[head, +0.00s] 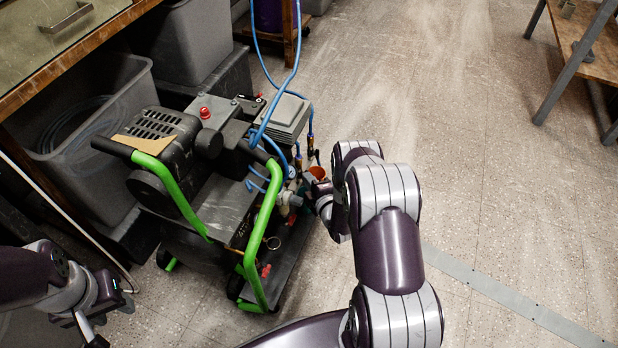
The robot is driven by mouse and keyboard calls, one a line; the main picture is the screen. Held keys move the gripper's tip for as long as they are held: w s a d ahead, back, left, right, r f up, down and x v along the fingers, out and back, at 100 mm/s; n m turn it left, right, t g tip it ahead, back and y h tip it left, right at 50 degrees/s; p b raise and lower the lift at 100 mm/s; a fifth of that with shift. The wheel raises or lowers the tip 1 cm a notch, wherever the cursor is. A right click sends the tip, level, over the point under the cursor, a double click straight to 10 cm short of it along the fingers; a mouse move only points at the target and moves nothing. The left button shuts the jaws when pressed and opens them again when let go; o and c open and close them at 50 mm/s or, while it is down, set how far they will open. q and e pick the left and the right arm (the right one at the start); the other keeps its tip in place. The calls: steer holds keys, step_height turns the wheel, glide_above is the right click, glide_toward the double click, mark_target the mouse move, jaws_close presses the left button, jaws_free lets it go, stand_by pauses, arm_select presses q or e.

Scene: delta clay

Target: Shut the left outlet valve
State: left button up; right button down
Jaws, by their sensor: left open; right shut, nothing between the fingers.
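The air compressor (225,205) stands on the floor, with a grey-black body and green handles. Its outlet fittings (298,160) with blue hoses are at its right side. An orange-red round part (318,172) shows beside them. The valves are small here, and I cannot tell which is the left outlet valve or how its handle is turned. My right gripper (310,195) is shut and empty close beside these fittings; my own arm partly hides it, and I cannot tell whether it touches them. My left gripper (113,312) is open and empty at the lower left, apart from the compressor.
Grey bins (105,150) stand behind and left of the compressor, under a wooden bench (60,62). A blue hose (293,70) rises from the compressor. Another table (590,60) is at the upper right. The floor (480,160) to the right is clear.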

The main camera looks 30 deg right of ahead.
arm_select(q)
steer(key=shift+w+d+r+p, duration=0.15)
steer(key=shift+r+p, duration=0.95)
steer(key=shift+r, duration=0.2)
steer(key=shift+w+d+r+p, duration=0.1)
steer(key=shift+d+r+p, duration=0.05)
steer(key=shift+r+p, duration=1.05)
arm_select(e)
steer(key=shift+w+d+r+m+g+y, duration=0.25)
steer(key=shift+w+d+m+g+y, duration=0.25)
steer(key=shift+m+g, duration=0.35)
steer(key=shift+w+d+r+m+g+y, duration=0.3)
steer(key=shift+m+g+y, duration=0.3)
steer(key=shift+g, duration=0.4)
steer(key=shift+w+d+r+m+g+y, duration=0.2)
steer(key=shift+w+d+m+g+y, duration=0.15)
steer(key=shift+d+m+g+y, duration=0.45)
arm_select(q)
steer(key=shift+d, duration=0.1)
arm_select(e)
steer(key=shift+w+f, duration=0.1)
steer(key=shift+w, duration=0.2)
